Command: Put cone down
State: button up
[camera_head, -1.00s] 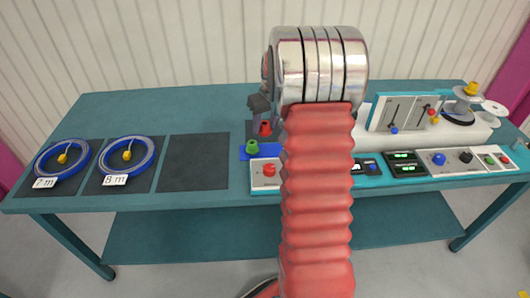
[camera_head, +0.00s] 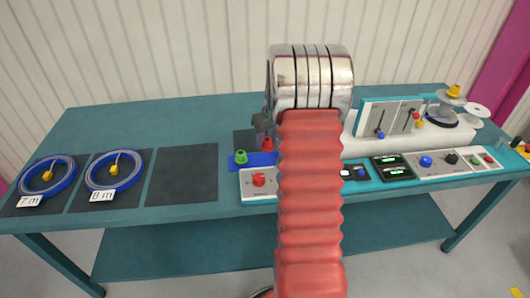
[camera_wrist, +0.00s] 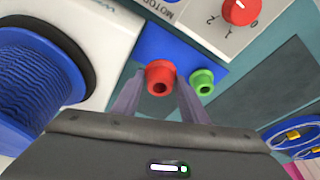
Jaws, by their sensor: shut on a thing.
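A red cone (camera_head: 267,144) is between the fingers of my gripper (camera_head: 263,128) near the blue pad (camera_head: 262,159). In the wrist view my gripper (camera_wrist: 158,88) is shut on the red cone (camera_wrist: 160,77), which shows its hollow round end. The cone appears over the blue pad (camera_wrist: 150,42); whether it touches the pad I cannot tell. A green cone (camera_head: 241,157) stands on the pad to the left; it also shows in the wrist view (camera_wrist: 203,82), right of the fingers. A yellow cone (camera_head: 454,91) sits on the spool at the right.
A control panel with a red knob (camera_head: 259,180) lies just in front of the pad. Blue cable coils marked 7 m (camera_head: 66,182) and 8 m (camera_head: 138,173) lie on dark mats at left. The third dark mat (camera_head: 182,173) is empty. A white machine (camera_head: 355,146) stands at right.

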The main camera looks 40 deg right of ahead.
jog(key=shift+f, duration=0.6)
jog(key=shift+f, duration=1.85)
jog(key=shift+f, duration=0.1)
jog(key=o, duration=0.8)
jog(key=shift+c, duration=0.2)
jog(key=v, duration=1.2)
